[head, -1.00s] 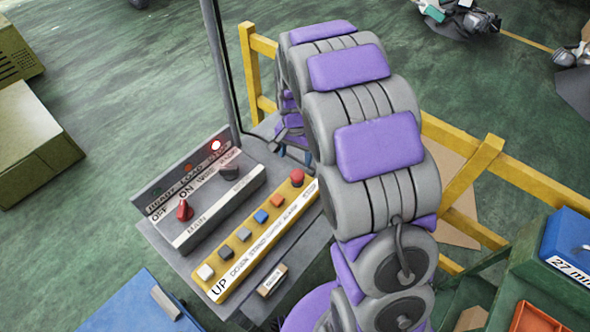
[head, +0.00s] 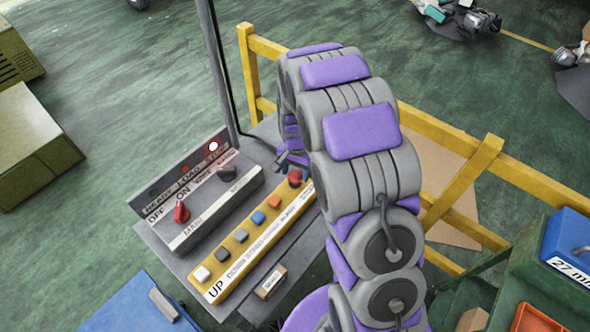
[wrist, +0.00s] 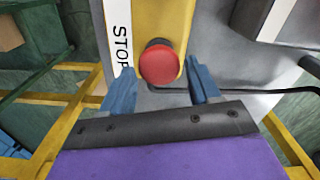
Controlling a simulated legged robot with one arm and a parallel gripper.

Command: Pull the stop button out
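The red stop button (head: 295,178) sits at the right end of the yellow button strip (head: 228,262) on the grey control console. In the wrist view the round red button (wrist: 160,64) is centred, beside the printed word STOP. My gripper (wrist: 163,84) is open, with its blue fingers spread to the left and right of the button. The fingertips are close to the button's near side, and I see no contact. In the head view my arm hides most of the gripper, which is near the button end of the strip.
Yellow railing (head: 455,185) runs behind my arm. A blue box (head: 135,305) is at the lower left.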

